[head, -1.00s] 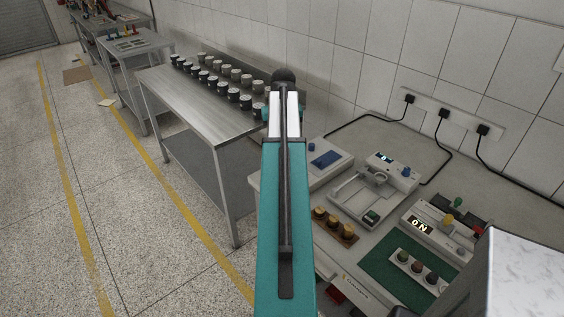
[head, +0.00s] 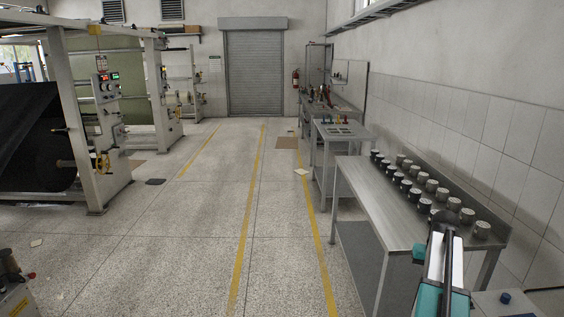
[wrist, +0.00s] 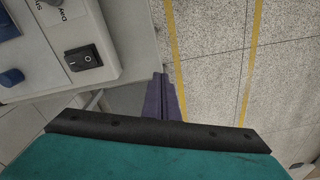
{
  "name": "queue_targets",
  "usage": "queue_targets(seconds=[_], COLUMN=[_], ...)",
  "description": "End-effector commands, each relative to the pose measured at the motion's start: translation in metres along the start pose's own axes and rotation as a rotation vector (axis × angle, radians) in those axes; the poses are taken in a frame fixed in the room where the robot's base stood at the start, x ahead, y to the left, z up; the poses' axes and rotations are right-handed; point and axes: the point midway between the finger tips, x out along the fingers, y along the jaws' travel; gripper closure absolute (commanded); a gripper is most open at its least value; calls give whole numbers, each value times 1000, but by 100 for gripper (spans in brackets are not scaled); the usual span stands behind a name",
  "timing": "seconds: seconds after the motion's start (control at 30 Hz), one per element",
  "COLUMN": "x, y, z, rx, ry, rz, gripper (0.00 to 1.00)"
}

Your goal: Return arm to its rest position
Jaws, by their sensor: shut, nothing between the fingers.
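My gripper (wrist: 160,77) shows in the wrist view as two dark, narrow fingers pressed together, with nothing between them. It points over the floor, just right of a pale bench device (wrist: 112,50) with a black rocker switch (wrist: 84,57). In the head view, my teal, white and black arm is at the lower right, in front of the near end of a steel table (head: 385,210). My gripper cannot be made out in the head view.
Several dark and grey cups (head: 428,187) stand in rows on the steel table. A bench with a blue knob (head: 505,298) is at the lower right. Large roller machines (head: 105,120) stand at the left. The floor aisle between yellow lines (head: 246,210) is mostly clear.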

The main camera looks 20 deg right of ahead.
Motion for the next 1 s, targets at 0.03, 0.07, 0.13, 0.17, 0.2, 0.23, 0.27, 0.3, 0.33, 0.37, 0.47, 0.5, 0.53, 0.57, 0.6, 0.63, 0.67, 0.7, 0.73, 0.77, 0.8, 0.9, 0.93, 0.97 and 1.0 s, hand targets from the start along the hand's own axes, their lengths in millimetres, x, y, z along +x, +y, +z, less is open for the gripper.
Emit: queue_targets(seconds=[0.03, 0.07, 0.13, 0.17, 0.2, 0.23, 0.27, 0.3, 0.33, 0.37, 0.47, 0.5, 0.53, 0.57, 0.6, 0.63, 0.67, 0.7, 0.73, 0.77, 0.8, 0.9, 0.93, 0.97, 1.0], x=[18, 27, 48, 57, 70, 78, 87, 98, 107, 115, 143, 153, 161, 169, 179, 187, 194, 204, 211, 218, 227, 249, 256, 262, 270], y=[-21, -32, -57, -68, -81, -91, -100, -113, -122, -132, -160, -171, -179, -186, -196, -203, -210, -219, -225, -231, -239, -256, -261, -266, -271], z=[4, 7, 15, 18, 24, 29, 34, 40, 46, 51, 71, 80, 87, 94, 103, 110, 118, 128, 136, 144, 154, 182, 191, 200, 211], rx=[-29, -44, -80, -96, -115, -130, -144, -164, -178, -193, -239, -257, -271, -284, -301, -314, -326, -344, -356, -368, -384, -424, -435, -447, -461], ry=[-24, -37, -67, -80, -98, -111, -124, -141, -153, -165, -205, -220, -231, -243, -257, -269, -279, -294, -304, -316, -330, -364, -373, -383, -396], rz=[-6, -8, -14, -16, -18, -19, -21, -22, -23, -23, -24, -23, -23, -22, -21, -19, -18, -16, -14, -13, -10, -2, 1, 4, 8], gripper=[100, 100, 100, 100, 100, 100, 100, 100, 100, 100, 100, 100, 100, 100, 100, 100, 100, 100, 100, 100, 100, 100, 100, 100, 100])
